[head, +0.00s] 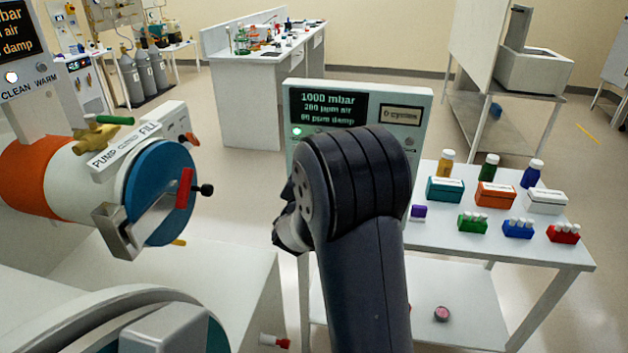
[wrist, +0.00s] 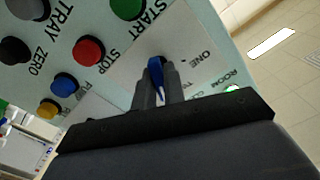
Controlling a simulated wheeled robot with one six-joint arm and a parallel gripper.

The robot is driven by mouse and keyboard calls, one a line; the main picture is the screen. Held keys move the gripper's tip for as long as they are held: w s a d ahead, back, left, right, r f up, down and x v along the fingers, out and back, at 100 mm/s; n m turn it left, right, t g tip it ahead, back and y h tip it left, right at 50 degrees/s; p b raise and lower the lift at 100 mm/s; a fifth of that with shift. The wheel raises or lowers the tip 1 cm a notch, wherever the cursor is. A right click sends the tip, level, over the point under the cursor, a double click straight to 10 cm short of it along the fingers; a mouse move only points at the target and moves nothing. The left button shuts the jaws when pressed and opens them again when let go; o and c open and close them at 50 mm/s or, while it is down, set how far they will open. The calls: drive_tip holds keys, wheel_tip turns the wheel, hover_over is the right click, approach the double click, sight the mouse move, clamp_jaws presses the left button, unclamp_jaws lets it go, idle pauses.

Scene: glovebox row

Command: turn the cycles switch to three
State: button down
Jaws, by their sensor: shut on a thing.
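The cycles switch (wrist: 156,66) shows in the wrist view as a blue knob with a white pointer line, on a pale plate printed "ONE" and other partly hidden words. My gripper (wrist: 157,90) is shut on the blue knob, with its fingers on both sides of it. The pointer's exact setting cannot be read, as my gripper covers part of the plate. In the head view the control panel (head: 420,130) shows a display reading 1000 mbar, and my arm hides the switch and my gripper.
In the head view a white table (head: 560,250) with bottles and boxes stands at right, and a blue-doored chamber (head: 160,190) at left.

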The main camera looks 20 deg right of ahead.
drive_tip(key=shift+n, duration=0.6)
drive_tip(key=c, duration=1.5)
unclamp_jaws()
drive_tip(key=b+v, duration=0.2)
drive_tip(key=v, duration=0.8)
drive_tip(key=shift+s+a, duration=0.25)
drive_tip(key=shift+s, duration=0.1)
